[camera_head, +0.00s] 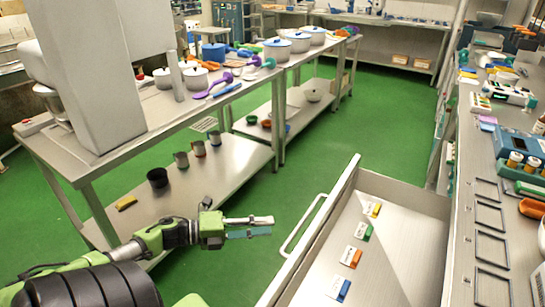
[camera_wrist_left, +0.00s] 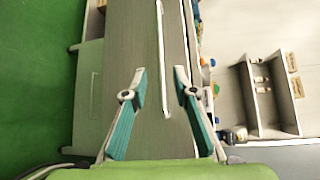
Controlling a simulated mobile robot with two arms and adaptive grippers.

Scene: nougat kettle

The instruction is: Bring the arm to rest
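My left arm comes in from the lower left in the head view, low over the green floor. Its gripper (camera_head: 262,227) points right, towards the open drawer, and is apart from the drawer's handle (camera_head: 304,224). In the left wrist view the two teal-padded fingers of the left gripper (camera_wrist_left: 160,72) stand apart, with nothing between them. A grey panel lies beyond them. My right gripper is in neither view.
The open drawer (camera_head: 352,167) holds several colour-marked cards. A steel table (camera_head: 62,150) with pots and utensils stands left, with cups on its lower shelf. A cluttered counter (camera_head: 465,205) runs along the right. Green floor (camera_head: 365,120) is clear between them.

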